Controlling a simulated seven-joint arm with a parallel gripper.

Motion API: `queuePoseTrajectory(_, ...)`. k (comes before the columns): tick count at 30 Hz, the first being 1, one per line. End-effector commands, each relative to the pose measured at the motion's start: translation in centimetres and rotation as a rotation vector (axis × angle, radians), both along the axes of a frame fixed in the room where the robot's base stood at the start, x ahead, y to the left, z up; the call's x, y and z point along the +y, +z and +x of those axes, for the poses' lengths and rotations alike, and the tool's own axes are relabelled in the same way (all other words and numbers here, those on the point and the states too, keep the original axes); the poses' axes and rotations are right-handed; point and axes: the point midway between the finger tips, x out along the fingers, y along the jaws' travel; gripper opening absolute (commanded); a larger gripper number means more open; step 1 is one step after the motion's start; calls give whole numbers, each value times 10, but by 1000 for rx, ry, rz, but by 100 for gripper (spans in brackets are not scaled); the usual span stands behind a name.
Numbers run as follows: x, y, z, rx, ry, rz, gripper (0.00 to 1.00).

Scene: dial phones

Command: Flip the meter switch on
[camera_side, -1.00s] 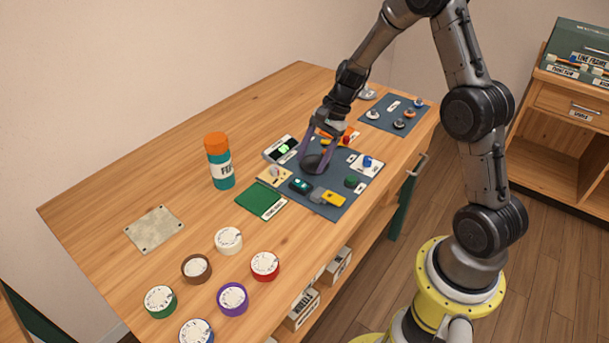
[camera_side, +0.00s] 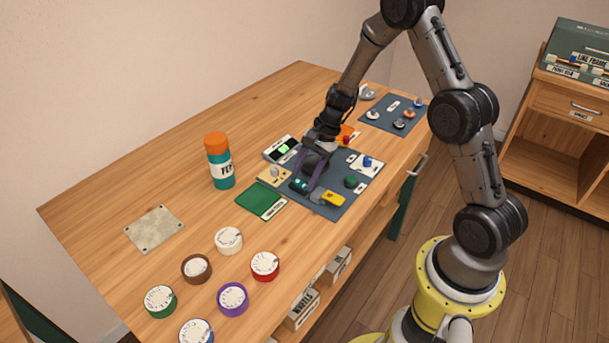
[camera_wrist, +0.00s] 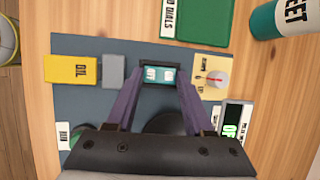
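A small dark-framed switch with a teal face and two pale marks (camera_wrist: 158,74) sits on the blue-grey mat; it also shows in the side view (camera_side: 298,185). Its marks are too small to read surely. My gripper (camera_wrist: 161,80) is open, with one purple finger at each side of the switch. I cannot tell whether the fingers touch it. In the side view my gripper (camera_side: 306,186) reaches down to the mat. A white meter (camera_side: 281,149) with a black screen stands at the mat's far left; in the wrist view its screen (camera_wrist: 233,120) shows green letters starting "OF", partly hidden.
On the mat (camera_side: 338,207) are a yellow block (camera_wrist: 72,69), a grey block (camera_wrist: 113,70), a cream dial plate (camera_wrist: 213,77) and a green knob (camera_side: 351,181). A green plate (camera_side: 259,197) lies beside it. A teal bottle (camera_side: 221,170) stands left; several round dials lie in front.

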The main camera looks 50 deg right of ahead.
Motion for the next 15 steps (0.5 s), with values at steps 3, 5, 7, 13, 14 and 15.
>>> queuePoseTrajectory(3, 0, 0, 0, 0, 0, 0, 0)
queuePoseTrajectory(5, 0, 0, 0, 0, 0, 0, 0)
queuePoseTrajectory(7, 0, 1, 0, 4, 0, 1, 0)
queuePoseTrajectory(13, 1, 1, 4, 76, 6, 7, 0)
queuePoseTrajectory(14, 1, 1, 5, 94, 6, 8, 0)
queuePoseTrajectory(15, 1, 1, 5, 117, 5, 6, 0)
